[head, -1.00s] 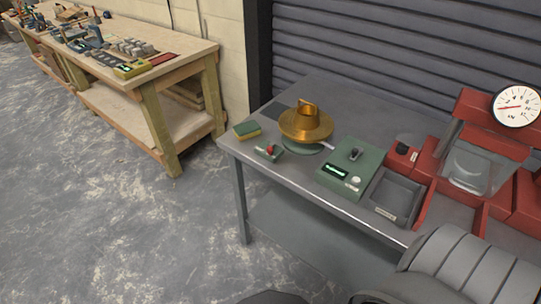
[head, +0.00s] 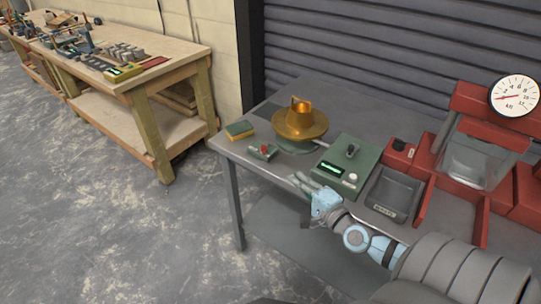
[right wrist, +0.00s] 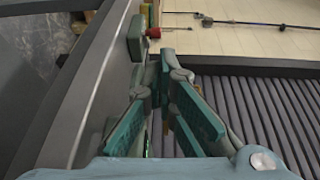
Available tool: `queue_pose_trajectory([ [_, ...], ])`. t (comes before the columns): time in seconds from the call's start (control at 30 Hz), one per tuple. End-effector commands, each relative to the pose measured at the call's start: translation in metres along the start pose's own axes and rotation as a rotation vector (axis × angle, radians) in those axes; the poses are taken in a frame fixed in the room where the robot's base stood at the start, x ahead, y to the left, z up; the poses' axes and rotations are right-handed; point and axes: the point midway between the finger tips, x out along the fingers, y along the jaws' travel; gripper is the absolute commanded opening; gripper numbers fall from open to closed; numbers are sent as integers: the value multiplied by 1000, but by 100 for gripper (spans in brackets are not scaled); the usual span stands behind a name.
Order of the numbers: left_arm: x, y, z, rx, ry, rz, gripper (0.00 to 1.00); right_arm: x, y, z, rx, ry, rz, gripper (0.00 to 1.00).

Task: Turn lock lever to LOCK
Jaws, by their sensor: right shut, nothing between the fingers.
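A small green box with a red lever or knob (head: 264,151) sits at the table's front left edge; I cannot read any LOCK marking. The red part also shows in the right wrist view (right wrist: 154,32), beyond the fingertips. A green control box (head: 343,165) with a display, a pale knob and a black lever (head: 352,150) stands right of it. My right gripper (head: 296,181) is shut and empty, in front of the table's front edge, between these boxes and apart from both. In the right wrist view its fingers (right wrist: 166,62) converge. My left gripper is out of view.
A brass disc with a collar (head: 300,122) stands behind the small box. A green and yellow sponge (head: 239,130) lies left. A grey tray (head: 393,194) and a red machine with a dial (head: 514,96) stand right. A wooden bench (head: 136,80) is farther left.

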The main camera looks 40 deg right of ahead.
Motion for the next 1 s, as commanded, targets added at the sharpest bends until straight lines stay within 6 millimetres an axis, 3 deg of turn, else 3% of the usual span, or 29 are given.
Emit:
queue_pose_trajectory([
  [0.27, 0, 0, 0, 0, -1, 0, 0, 12, 0, 0, -4, 2, -1, 0],
  [0.8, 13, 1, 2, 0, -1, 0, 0, 120, 2, 0, -3, 0, 0, 0],
  [1.0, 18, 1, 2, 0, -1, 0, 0, 139, 2, 0, -4, 0, 1, 0],
])
